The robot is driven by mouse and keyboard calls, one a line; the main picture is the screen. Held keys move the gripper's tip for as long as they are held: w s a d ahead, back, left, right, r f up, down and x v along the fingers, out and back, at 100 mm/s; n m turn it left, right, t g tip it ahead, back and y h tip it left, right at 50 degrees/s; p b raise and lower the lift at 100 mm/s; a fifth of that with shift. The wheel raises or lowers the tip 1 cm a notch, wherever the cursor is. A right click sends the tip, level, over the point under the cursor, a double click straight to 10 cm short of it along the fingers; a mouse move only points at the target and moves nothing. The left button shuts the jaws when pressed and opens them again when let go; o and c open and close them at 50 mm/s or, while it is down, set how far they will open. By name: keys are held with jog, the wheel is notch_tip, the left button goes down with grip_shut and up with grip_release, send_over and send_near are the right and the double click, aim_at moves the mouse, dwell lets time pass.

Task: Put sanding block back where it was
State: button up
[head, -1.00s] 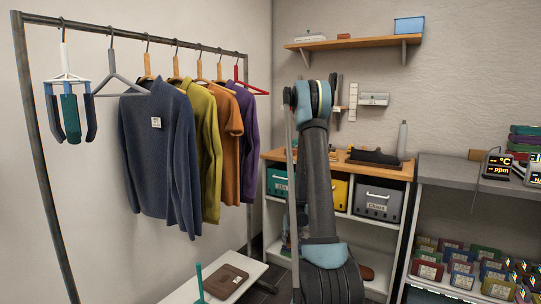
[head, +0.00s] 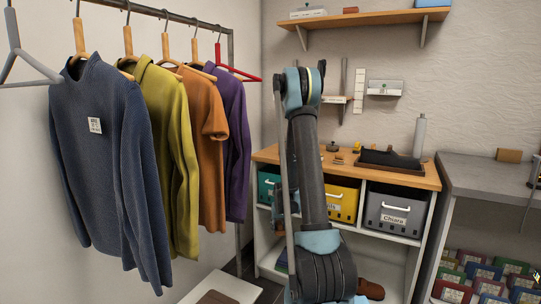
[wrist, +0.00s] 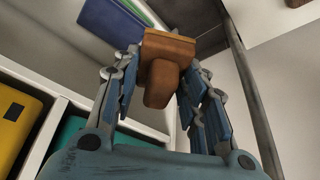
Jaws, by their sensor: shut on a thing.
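My gripper (wrist: 160,72) is shut on a brown wooden block with a wide flat end and a narrower rounded part, which looks like the sanding block (wrist: 169,48). It sits between the blue fingers in the wrist view, off any surface as far as I can see. In the head view my arm stands upright in the middle, and the gripper and the held block are hidden or too unclear to make out behind it.
A wooden-topped bench (head: 432,177) holds small tools, a dark plane-like tool (head: 389,158) and a grey bottle (head: 419,136). Below are teal, yellow (head: 342,201) and grey (head: 392,212) bins. A wall shelf (head: 375,18) hangs above. Clothes (head: 105,175) hang at left; a grey shelf unit (head: 480,178) stands right.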

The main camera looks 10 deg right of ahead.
jog(key=shift+w+a, duration=0.2)
jog(key=shift+w, duration=0.15)
